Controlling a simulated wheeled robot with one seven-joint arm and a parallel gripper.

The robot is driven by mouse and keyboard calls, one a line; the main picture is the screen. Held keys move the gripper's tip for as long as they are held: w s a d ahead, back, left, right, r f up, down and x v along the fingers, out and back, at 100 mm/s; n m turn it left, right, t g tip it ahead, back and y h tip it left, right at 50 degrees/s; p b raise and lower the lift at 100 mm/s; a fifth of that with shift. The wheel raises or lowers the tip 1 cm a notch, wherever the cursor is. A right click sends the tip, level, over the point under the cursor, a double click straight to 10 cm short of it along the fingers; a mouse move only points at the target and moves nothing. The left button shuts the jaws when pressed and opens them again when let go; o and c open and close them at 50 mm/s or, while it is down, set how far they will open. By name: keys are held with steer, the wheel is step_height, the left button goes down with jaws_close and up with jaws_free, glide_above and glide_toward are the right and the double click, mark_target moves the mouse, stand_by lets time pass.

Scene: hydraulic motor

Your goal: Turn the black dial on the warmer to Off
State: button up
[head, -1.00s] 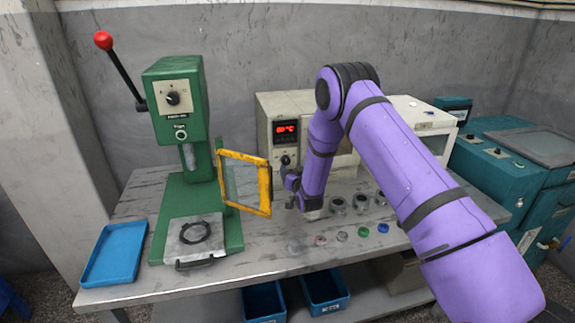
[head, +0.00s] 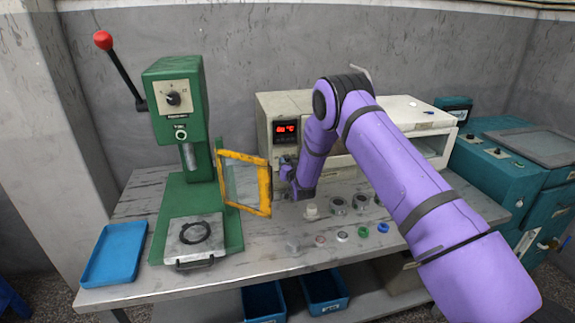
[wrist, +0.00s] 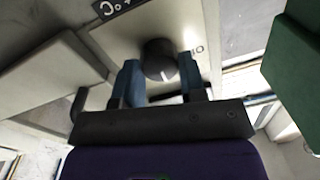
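The warmer (head: 335,110) is a cream box at the back of the bench with a lit red display (head: 286,129). Its black dial (wrist: 159,60) is on the front panel below the display and is mostly hidden behind my gripper in the head view. In the wrist view a pale pointer mark on the dial faces the lower right, and part of a printed label shows to its right, too small to read surely. My gripper (wrist: 160,72) has its blue fingers apart, one on each side of the dial, close to it. I cannot tell if they touch it. It also shows in the head view (head: 287,168).
A green press (head: 178,110) with a yellow-framed guard (head: 264,190) stands left, the guard close to my gripper. Several small parts (head: 338,205) lie on the bench (head: 270,240) in front. A blue tray (head: 115,252) is at the left and a teal machine (head: 500,175) at the right.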

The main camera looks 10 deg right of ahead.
steer(key=shift+n, duration=0.4)
steer(key=shift+a+n+g+h, duration=0.1)
steer(key=shift+n+g+h, duration=0.2)
steer(key=shift+n, duration=6)
steer(key=o, duration=0.9)
steer(key=shift+s, duration=0.1)
steer(key=s, duration=1)
steer(key=shift+s+r, duration=0.25)
steer(key=shift+s, duration=0.1)
